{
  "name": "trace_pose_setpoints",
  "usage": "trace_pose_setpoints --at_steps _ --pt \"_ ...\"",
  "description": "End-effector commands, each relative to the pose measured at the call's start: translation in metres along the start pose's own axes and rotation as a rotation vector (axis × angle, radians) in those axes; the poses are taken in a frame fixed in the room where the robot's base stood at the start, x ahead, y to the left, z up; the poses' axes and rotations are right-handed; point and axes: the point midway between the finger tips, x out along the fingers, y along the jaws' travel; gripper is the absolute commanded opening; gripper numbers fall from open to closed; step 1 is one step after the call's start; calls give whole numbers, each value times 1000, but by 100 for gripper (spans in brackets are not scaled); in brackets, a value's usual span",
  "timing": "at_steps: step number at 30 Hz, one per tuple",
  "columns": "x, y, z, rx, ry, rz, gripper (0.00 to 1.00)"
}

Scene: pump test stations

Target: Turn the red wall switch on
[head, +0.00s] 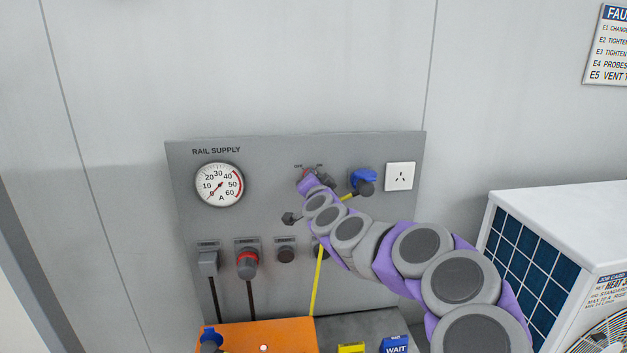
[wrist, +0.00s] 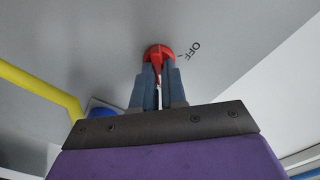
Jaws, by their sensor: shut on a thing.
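The red wall switch (wrist: 157,50) is a round red knob with a raised grip, on the grey panel. My gripper (wrist: 159,78) is shut on its grip, one dark finger on each side. An OFF label (wrist: 195,50) with a short tick shows to the right of the knob in the wrist view. In the head view only a little red of the switch (head: 309,169) shows at the panel's upper middle, and my arm covers the rest. The ON label cannot be read, and the knob's exact angle is hard to tell.
The RAIL SUPPLY panel (head: 270,148) carries a dial gauge (head: 220,185), a blue socket with a plug (head: 363,180) and a white outlet (head: 400,176). A yellow cable (head: 318,280) hangs close to my wrist. Several plugs line the lower panel. A white unit (head: 565,220) stands at right.

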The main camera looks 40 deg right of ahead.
Motion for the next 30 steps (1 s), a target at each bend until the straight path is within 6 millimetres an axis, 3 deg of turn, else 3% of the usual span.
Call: trace_pose_setpoints --at_steps 8,9,16,25,30 --pt "0 2 4 4 -9 3 0" --pt "0 2 4 4 -8 3 14" --pt "0 1 2 1 -4 1 37" --pt "-2 0 0 0 -1 0 37" --pt "-14 0 -2 1 1 0 37"
